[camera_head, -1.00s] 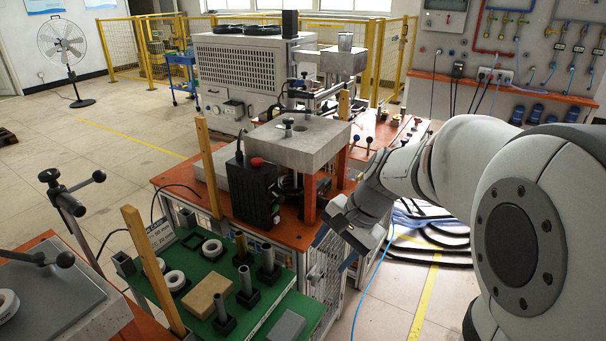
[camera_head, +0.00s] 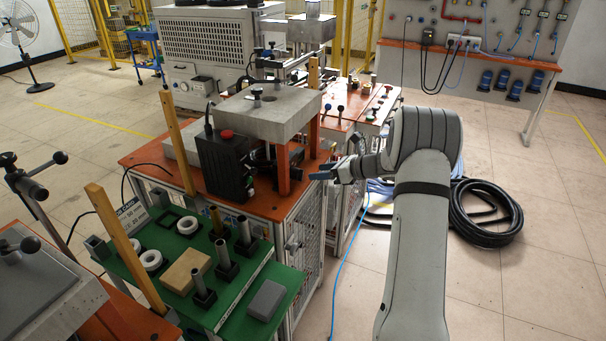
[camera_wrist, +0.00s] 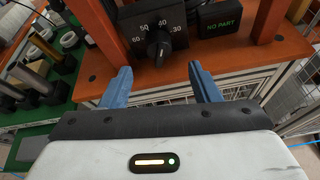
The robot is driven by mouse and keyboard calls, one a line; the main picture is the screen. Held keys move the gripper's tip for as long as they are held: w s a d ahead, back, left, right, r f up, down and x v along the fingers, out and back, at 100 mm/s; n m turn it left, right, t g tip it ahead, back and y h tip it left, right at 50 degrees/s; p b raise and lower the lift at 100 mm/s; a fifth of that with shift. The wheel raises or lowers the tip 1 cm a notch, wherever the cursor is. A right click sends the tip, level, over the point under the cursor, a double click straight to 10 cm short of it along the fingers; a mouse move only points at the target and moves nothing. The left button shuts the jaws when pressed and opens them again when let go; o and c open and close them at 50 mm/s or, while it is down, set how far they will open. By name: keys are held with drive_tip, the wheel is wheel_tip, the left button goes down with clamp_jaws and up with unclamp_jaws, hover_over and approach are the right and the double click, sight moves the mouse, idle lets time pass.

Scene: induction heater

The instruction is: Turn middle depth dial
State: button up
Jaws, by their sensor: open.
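A black dial (camera_wrist: 159,51) with a pointed knob and a numbered scale sits on a dark panel, at the upper middle of the wrist view. I cannot tell from the frames whether other depth dials are beside it. My gripper (camera_wrist: 160,82) is open, its two blue fingers spread apart and pointing toward the panel. The dial lies beyond the fingertips and between their lines, with nothing held. In the head view my gripper (camera_head: 322,175) is at the right edge of the orange bench, beside the orange post. The dial is not clearly visible there.
A green-lettered "NO PART" display (camera_wrist: 223,25) is right of the dial. Orange posts flank the panel in the wrist view. A black control box (camera_head: 225,165) with a red button stands on the orange bench (camera_head: 147,153). A green parts tray (camera_head: 182,240) is at the front left. Floor right of the bench is open, with coiled hose (camera_head: 486,212).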

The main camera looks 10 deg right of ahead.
sight(303, 172)
drive_tip(key=x, duration=0.7)
drive_tip(key=shift+a, duration=0.1)
drive_tip(key=shift+c, duration=0.4)
drive_tip(key=c, duration=0.9)
